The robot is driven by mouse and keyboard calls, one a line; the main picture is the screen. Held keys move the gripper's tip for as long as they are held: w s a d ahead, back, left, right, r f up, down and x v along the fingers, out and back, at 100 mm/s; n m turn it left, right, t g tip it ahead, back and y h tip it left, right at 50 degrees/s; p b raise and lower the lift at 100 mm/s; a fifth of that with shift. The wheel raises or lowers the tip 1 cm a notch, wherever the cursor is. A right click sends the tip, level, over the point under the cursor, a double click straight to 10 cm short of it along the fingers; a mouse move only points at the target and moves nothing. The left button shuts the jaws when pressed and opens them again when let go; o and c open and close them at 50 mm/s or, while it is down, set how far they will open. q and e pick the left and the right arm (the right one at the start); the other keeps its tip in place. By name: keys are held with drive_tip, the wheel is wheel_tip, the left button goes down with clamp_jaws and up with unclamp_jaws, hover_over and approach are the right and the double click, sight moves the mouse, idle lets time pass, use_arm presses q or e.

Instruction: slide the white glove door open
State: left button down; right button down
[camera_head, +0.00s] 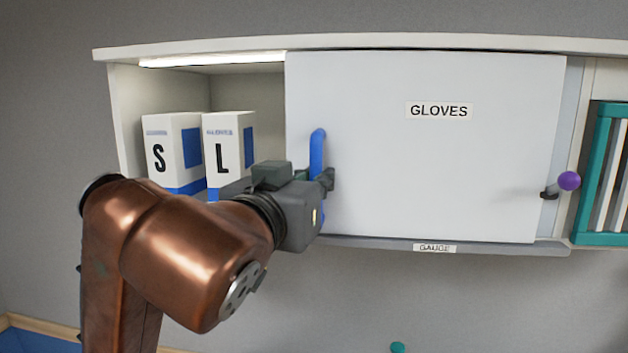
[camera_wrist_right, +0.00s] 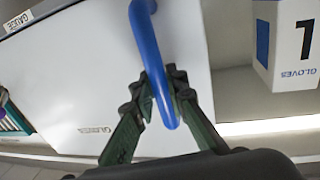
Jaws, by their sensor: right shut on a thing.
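The white door (camera_head: 430,170) labelled GLOVES covers the middle and right of the wall cabinet. The left part of the cabinet stands open. A blue upright handle (camera_head: 318,150) is on the door's left side. My right gripper (camera_head: 326,180) is at the handle, and in the right wrist view its two fingers (camera_wrist_right: 162,95) are closed around the blue bar (camera_wrist_right: 150,50). The door (camera_wrist_right: 75,85) also shows there. My left gripper is not in view.
A purple knob (camera_head: 569,181) sticks out near the door's right edge. A teal rack (camera_head: 590,200) is at the far right. A GAUGE label (camera_head: 435,248) is on the lower rail.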

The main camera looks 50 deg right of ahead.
drive_tip(key=c, duration=2.3)
unclamp_jaws()
drive_tip(key=o, duration=0.4)
drive_tip(key=shift+s+d, duration=0.1)
drive_tip(key=shift+s, duration=0.1)
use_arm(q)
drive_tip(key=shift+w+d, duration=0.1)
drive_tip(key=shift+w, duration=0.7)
use_arm(e)
drive_tip(key=shift+w, duration=0.1)
drive_tip(key=shift+a, duration=0.3)
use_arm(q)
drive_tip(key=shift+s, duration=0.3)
use_arm(e)
drive_tip(key=v, duration=1.1)
drive_tip(key=shift+a, duration=0.25)
